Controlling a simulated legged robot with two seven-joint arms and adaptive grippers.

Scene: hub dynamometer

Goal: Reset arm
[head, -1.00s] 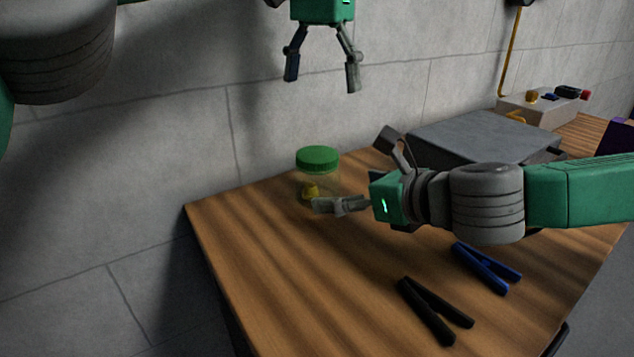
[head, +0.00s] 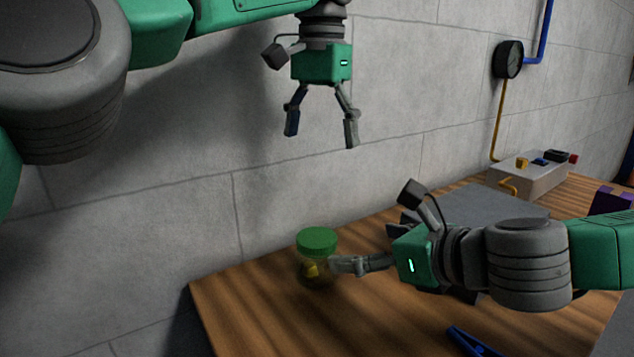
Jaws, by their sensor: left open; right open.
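My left gripper (head: 320,132) hangs in the air against the grey wall, fingers pointing down. It is open with nothing between its fingers. My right gripper (head: 347,265) reaches in from the right, low over the table, with its fingers pointing left. It is open. Its fingertips are close to the right side of a clear jar (head: 314,272) with a green lid (head: 317,240) and something yellow inside. I cannot tell whether the fingertips touch the jar. The jar stands upright near the table's back edge.
The wooden table (head: 255,310) holds a grey slab (head: 490,204) behind my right arm and a control box (head: 530,178) at the back right. A blue clamp-like tool (head: 470,343) lies at the bottom edge. A gauge (head: 508,60) is on the wall. The table's left part is clear.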

